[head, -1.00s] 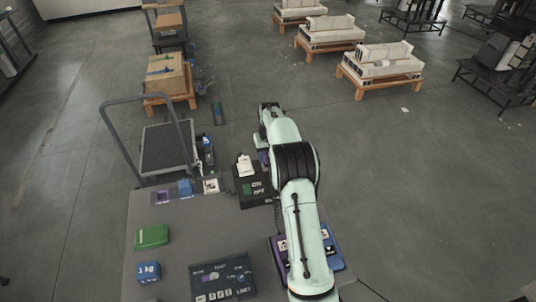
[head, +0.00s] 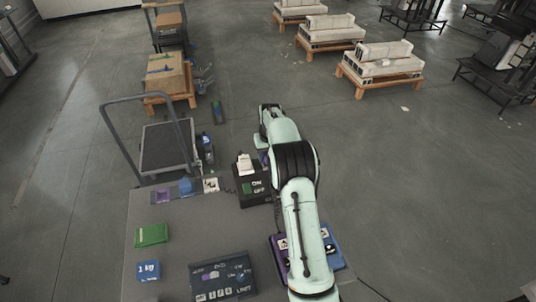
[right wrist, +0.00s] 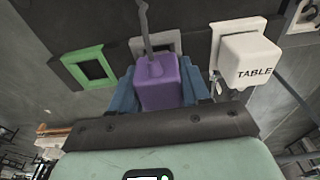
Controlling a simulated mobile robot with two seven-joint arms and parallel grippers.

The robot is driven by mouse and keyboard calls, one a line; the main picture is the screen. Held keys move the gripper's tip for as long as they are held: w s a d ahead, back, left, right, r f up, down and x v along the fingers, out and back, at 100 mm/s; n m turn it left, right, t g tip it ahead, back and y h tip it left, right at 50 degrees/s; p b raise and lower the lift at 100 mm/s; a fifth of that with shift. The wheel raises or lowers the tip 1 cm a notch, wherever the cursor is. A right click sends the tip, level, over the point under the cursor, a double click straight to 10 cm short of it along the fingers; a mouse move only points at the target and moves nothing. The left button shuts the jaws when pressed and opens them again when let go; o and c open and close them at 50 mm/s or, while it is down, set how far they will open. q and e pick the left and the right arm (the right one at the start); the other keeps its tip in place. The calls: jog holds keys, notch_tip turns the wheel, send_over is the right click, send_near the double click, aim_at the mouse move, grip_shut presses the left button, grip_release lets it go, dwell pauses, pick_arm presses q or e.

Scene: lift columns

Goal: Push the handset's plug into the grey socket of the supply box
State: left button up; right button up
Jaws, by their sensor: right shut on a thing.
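My right gripper (right wrist: 160,92) has blue fingers and is shut on a purple plug (right wrist: 158,85), whose grey cord runs up out of the right wrist view. The grey socket (right wrist: 169,40) shows just beyond the plug, which hides part of it; I cannot tell whether they touch. The dark supply box (head: 252,201) stands at the table's far edge in the head view, marked ON and OFF. My right arm covers the gripper there. A purple handset-like thing (head: 278,246) lies partly under my arm. My left gripper is not in view.
A green-framed empty socket (right wrist: 75,59) is left of the grey one. A white plug marked TABLE (right wrist: 250,58) sits at the white socket on the right. A green block (head: 151,235), a blue 1 kg block (head: 148,270) and a dark panel (head: 222,277) are on the table.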

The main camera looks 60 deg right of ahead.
jog(key=shift+a+f, duration=0.1)
jog(key=shift+f, duration=0.3)
